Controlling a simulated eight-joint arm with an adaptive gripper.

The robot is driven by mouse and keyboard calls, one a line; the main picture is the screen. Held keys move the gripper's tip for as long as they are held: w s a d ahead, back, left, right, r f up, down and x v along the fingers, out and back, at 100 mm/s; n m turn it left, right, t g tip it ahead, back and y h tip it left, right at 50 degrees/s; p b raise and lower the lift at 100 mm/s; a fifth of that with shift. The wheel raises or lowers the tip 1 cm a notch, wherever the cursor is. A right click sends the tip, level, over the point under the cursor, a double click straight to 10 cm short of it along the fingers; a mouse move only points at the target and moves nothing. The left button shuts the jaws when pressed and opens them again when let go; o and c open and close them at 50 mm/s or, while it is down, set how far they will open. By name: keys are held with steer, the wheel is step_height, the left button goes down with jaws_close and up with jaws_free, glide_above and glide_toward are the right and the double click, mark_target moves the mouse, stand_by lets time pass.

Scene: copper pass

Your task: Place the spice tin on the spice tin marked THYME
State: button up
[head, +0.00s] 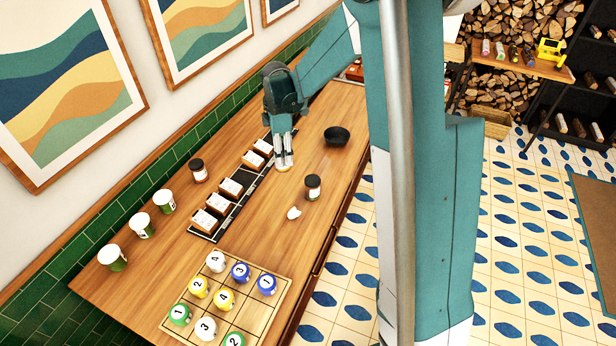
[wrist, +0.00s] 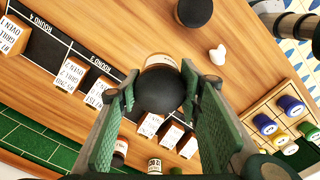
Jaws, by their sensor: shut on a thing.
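My gripper (head: 284,164) is shut on a spice tin with a dark lid and pale label, seen between the green finger pads in the wrist view (wrist: 160,90). In the head view the fingers mostly hide the held tin. One dark-lidded tin with a pale label (head: 313,187) stands to the right and nearer the camera; its lid shows at the top of the wrist view (wrist: 195,12). Another dark-lidded tin (head: 198,170) stands near the green-tiled wall and shows low in the wrist view (wrist: 120,150). I cannot read THYME on either.
A dark strip (wrist: 45,45) carries several wooden blocks with cards (head: 230,188). A black bowl (head: 337,136) and a small white object (head: 294,213) are on the counter. White-and-green tins (head: 142,226) line the wall side. A wooden grid (head: 262,316) holds numbered pieces at the front.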

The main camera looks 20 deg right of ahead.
step_height(320, 180, up, 8)
steer(key=f+n, duration=0.1)
steer(key=n, duration=0.1)
glide_above(313, 180)
steer(key=shift+w+r+p, duration=0.1)
steer(key=shift+r+p, duration=0.15)
steer(key=shift+p, duration=0.1)
steer(key=shift+f, duration=2.95)
steer(key=shift+f, duration=2.05)
steer(key=shift+f, duration=0.2)
steer(key=o, duration=1)
steer(key=shift+c, duration=0.2)
steer(key=shift+r, duration=0.25)
